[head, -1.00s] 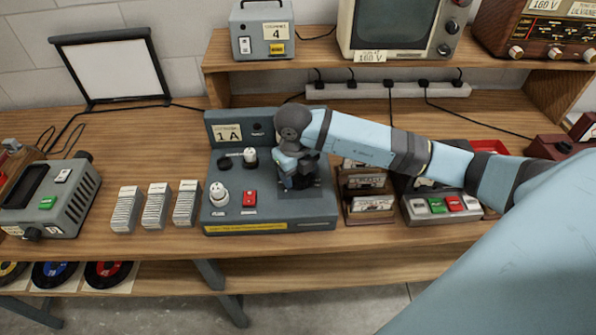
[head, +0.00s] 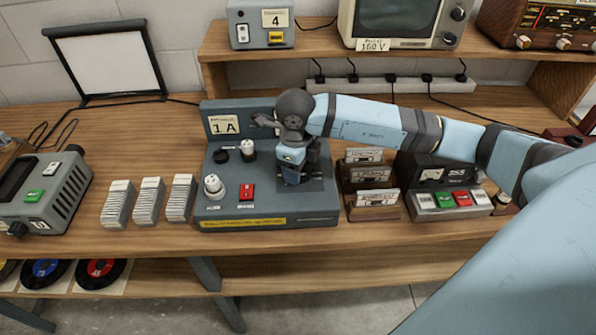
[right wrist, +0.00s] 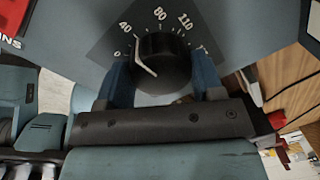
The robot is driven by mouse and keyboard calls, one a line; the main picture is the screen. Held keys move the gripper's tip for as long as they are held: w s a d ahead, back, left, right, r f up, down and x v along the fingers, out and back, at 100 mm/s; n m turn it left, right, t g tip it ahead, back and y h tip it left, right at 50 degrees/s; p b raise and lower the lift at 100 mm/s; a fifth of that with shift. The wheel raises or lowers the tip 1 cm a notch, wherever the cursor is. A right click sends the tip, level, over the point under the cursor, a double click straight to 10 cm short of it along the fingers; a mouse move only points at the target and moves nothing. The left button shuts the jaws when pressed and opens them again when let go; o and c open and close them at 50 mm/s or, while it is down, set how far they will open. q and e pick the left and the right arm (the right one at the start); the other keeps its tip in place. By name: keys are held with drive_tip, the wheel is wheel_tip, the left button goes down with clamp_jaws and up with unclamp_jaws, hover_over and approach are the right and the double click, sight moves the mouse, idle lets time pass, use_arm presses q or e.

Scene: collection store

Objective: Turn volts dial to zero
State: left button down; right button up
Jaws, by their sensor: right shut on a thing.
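The volts dial (right wrist: 165,62) is a round black knob with a white pointer line, on a dark plate marked 0, 40, 80 and higher. My right gripper (right wrist: 163,80) is shut on the dial, one blue finger on each side. In the head view my right gripper (head: 292,175) points down at the right part of the grey tester (head: 265,217) labelled 1 A and hides the dial. My left gripper is not in view.
The tester also carries a white knob (head: 214,187), a red switch (head: 246,191) and a second white-topped knob (head: 247,150). Cassettes (head: 373,200) stand close to its right and slide stacks (head: 148,202) to its left. A shelf (head: 300,57) runs behind.

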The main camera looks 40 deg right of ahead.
drive_tip(key=n+b, duration=0.4)
drive_tip(key=shift+f, duration=0.2)
drive_tip(key=shift+n+b, duration=0.65)
drive_tip(key=shift+n, duration=0.35)
drive_tip(key=shift+r+n+b, duration=0.1)
drive_tip(key=shift+n+b, duration=0.35)
drive_tip(key=shift+n, duration=0.05)
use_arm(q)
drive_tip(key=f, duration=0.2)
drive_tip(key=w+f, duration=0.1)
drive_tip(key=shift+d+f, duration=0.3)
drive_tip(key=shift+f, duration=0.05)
use_arm(e)
drive_tip(key=shift+n, duration=0.3)
use_arm(q)
drive_tip(key=shift+b, duration=0.3)
use_arm(e)
drive_tip(key=shift+r, duration=0.1)
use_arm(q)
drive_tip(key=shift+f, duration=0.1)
use_arm(e)
drive_tip(key=shift+n, duration=0.3)
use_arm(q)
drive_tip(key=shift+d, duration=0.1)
use_arm(e)
drive_tip(key=o, duration=0.9)
drive_tip(key=shift+s, duration=0.1)
